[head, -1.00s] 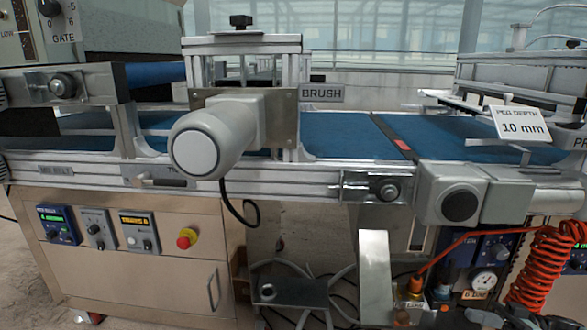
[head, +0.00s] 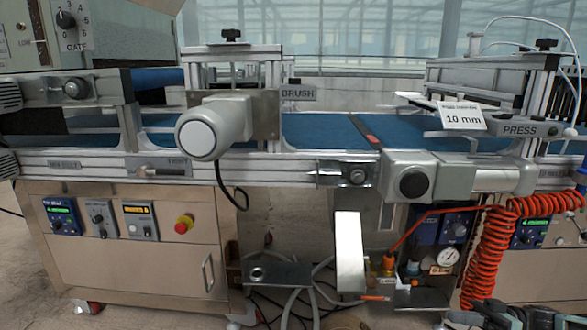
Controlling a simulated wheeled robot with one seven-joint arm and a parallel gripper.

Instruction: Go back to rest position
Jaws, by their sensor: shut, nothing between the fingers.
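My gripper (head: 480,316) shows low at the bottom right edge of the head view, dark and partly cut off by the frame. It is shut, and I see nothing held in it. It is in front of the tray seeder and appears apart from it. The rest of my arm is mostly outside the picture.
The seeder's blue belt (head: 320,133) runs across the view. The brush motor (head: 203,134) and a grey gearbox (head: 412,178) jut out from its front. A coiled orange hose (head: 487,250) hangs at the right, near a metal plate (head: 348,252). Floor shows at the lower left.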

